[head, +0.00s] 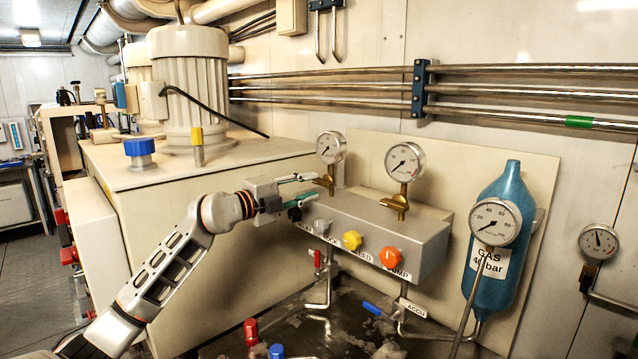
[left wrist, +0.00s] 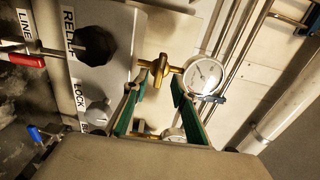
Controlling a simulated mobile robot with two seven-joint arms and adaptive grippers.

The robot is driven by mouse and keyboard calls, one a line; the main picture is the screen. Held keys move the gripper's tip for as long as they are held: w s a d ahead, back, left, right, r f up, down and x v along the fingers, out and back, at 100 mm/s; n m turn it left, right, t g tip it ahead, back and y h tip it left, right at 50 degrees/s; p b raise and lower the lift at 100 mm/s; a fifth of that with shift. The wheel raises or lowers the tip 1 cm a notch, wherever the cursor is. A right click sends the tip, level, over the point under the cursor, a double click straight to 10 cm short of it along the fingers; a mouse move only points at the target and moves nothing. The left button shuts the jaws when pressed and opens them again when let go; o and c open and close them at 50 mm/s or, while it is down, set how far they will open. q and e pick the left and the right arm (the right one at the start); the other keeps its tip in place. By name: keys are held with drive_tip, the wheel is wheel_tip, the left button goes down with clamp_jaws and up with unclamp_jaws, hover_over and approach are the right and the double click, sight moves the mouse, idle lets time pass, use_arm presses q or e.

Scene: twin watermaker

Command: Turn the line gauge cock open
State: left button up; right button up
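Two round dial gauges stand on brass cocks on top of a grey valve block (head: 365,228). The left gauge (head: 331,147) has a brass cock (head: 331,181) under it; the right gauge (head: 404,162) has another brass cock (head: 398,203). No label on either gauge tells which is the line gauge. My left gripper (head: 312,186) is open, its green-padded fingers reaching toward the left cock. In the left wrist view the open fingers (left wrist: 160,88) are on either side of this brass cock (left wrist: 154,70), close to it; contact cannot be told. My right gripper is not in view.
The block's front has a black knob (left wrist: 97,45), a grey knob, a yellow knob (head: 352,240) and an orange knob (head: 391,258). A red-handled valve (left wrist: 27,60) sits by a LINE label. A blue gas bottle (head: 497,240) stands right. A large tan cabinet (head: 215,250) stands left.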

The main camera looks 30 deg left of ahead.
sight(320, 183)
use_arm(q)
drive_tip(key=shift+x, duration=1.95)
clamp_jaws()
